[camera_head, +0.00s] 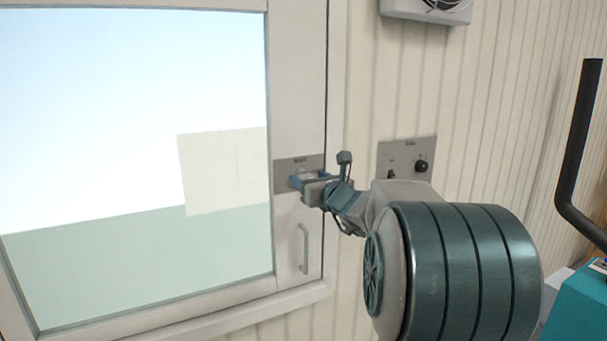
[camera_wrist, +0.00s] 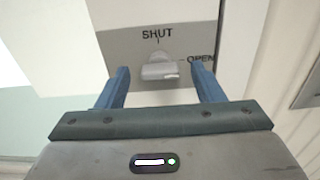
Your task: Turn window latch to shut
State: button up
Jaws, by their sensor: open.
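The window latch (camera_wrist: 158,70) shows in the wrist view as a pale handle on a grey plate (camera_wrist: 120,42). The plate reads SHUT above the handle and OPEN to its right. The handle's bar lies sideways, its right end toward the OPEN mark. My gripper (camera_wrist: 160,82) is open, one blue finger on each side of the handle. I cannot tell whether either finger touches it. In the head view my gripper (camera_head: 305,184) is at the latch plate (camera_head: 285,165) on the window frame, and it mostly hides the handle.
The window (camera_head: 130,110) fills the left of the head view, with a vertical pull handle (camera_head: 304,249) below the latch. A grey switch panel (camera_head: 425,150) with dark knobs is on the wall to the right. A white box (camera_head: 430,8) is above, and a dark bent bar (camera_head: 580,140) stands far right.

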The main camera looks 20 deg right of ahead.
jog(key=shift+w, duration=0.9)
jog(key=c, duration=1)
jog(key=shift+o, duration=0.2)
